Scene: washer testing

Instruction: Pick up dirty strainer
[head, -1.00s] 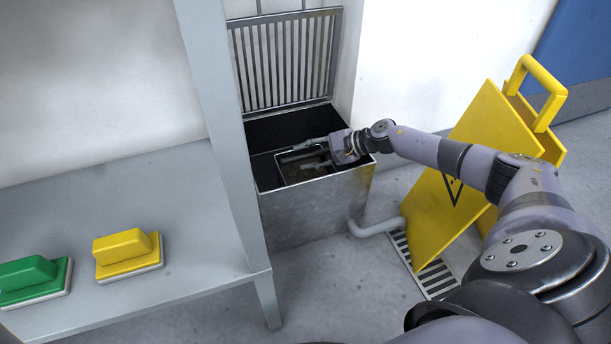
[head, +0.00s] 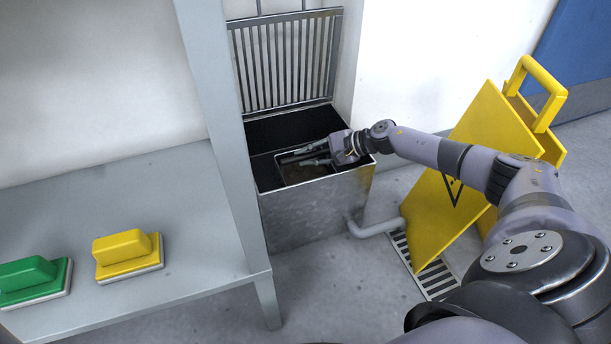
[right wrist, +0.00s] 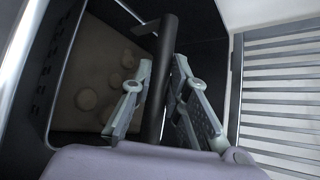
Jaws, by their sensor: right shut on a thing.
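The dirty strainer (head: 305,174) is a dark tray with a metal rim and brown dirt inside, set in the open metal box (head: 318,208) below the raised grate. In the right wrist view its brown, lumpy bottom (right wrist: 100,85) shows at the left, with a dark bar-shaped handle (right wrist: 160,75) rising beside it. My right gripper (head: 312,155) reaches into the box. In the right wrist view its fingers (right wrist: 158,100) are on both sides of the handle and shut on it. My left gripper is not in view.
The slatted grate (head: 285,62) stands raised against the wall behind the box. A yellow warning sign (head: 470,180) stands right of it over a floor drain (head: 425,265). A shelf (head: 190,260) at left holds a yellow brush (head: 128,255) and a green brush (head: 35,282).

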